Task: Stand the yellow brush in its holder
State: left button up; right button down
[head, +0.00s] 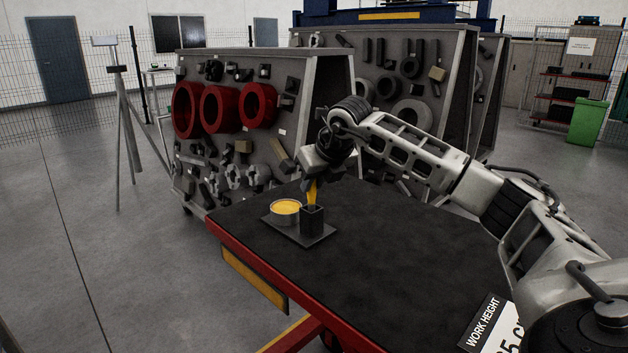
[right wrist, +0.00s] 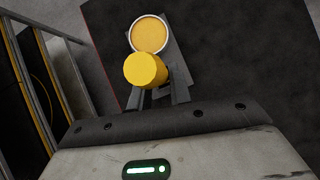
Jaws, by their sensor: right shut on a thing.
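The yellow brush (head: 313,193) is upright or nearly so in my right gripper (head: 314,180), above the tray. In the right wrist view the brush's round yellow end (right wrist: 146,70) faces the camera, between the fingers of the right gripper (right wrist: 158,92). The holder (head: 312,219) is a dark, square, upright box on a small dark tray (head: 292,235). The brush's lower end meets the holder's top in the head view; I cannot tell whether it is inside or behind. The holder is mostly hidden in the wrist view. My left gripper is out of view.
A round tin (head: 286,219) with yellow contents stands left of the holder; it also shows in the wrist view (right wrist: 149,34). The dark cart top (head: 385,255) is clear towards the front. A tool board (head: 225,125) with red rings stands behind.

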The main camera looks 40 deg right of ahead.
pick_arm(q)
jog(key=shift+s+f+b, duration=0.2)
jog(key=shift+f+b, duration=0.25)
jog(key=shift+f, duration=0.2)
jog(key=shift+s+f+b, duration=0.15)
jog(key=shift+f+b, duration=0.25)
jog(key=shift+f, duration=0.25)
pick_arm(e)
jog(key=shift+f, duration=1.25)
jog(key=c, duration=1.2)
grip_release()
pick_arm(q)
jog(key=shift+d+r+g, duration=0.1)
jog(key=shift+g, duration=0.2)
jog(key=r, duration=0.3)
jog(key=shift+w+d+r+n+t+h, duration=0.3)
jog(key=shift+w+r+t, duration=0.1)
pick_arm(e)
jog(key=v, duration=1.6)
